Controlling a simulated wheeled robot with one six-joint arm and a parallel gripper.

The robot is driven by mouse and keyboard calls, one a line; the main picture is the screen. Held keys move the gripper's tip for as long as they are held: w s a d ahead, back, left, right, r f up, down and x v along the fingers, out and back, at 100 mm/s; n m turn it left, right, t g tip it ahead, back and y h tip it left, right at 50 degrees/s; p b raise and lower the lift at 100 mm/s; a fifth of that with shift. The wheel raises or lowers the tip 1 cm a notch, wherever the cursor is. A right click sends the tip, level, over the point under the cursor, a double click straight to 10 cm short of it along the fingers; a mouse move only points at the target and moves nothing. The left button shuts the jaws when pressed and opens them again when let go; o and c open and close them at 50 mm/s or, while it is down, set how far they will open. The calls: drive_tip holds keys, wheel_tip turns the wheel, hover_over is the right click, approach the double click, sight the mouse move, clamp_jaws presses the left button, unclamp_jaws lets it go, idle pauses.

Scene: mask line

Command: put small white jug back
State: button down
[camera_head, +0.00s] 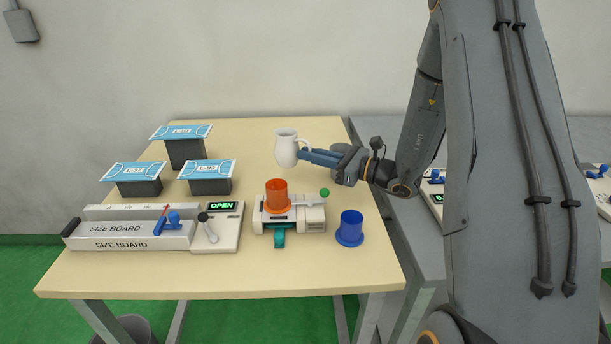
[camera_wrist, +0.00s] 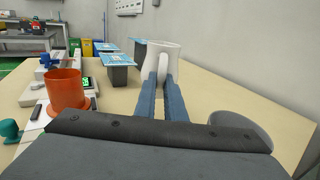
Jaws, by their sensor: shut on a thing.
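The small white jug (camera_head: 286,149) is upright in my gripper (camera_head: 303,155), over the back right part of the table. In the wrist view the white jug (camera_wrist: 161,58) stands straight ahead, with its handle between the two blue fingers (camera_wrist: 162,88). My gripper is shut on that handle. I cannot tell for sure whether the jug's base touches the table or hangs above it.
An orange cup (camera_head: 278,194) sits on a white device (camera_head: 290,214) in front of the jug. A blue cup (camera_head: 350,228) stands to its right. Masks on dark blocks (camera_head: 186,150) and the size board (camera_head: 130,234) are left. A grey round thing (camera_wrist: 240,128) shows at right in the wrist view.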

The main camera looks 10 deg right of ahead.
drive_tip(key=shift+f+p, duration=0.55)
drive_tip(key=shift+f, duration=2.5)
drive_tip(key=shift+f, duration=0.2)
drive_tip(key=c, duration=1.8)
unclamp_jaws()
drive_tip(key=shift+c, duration=0.2)
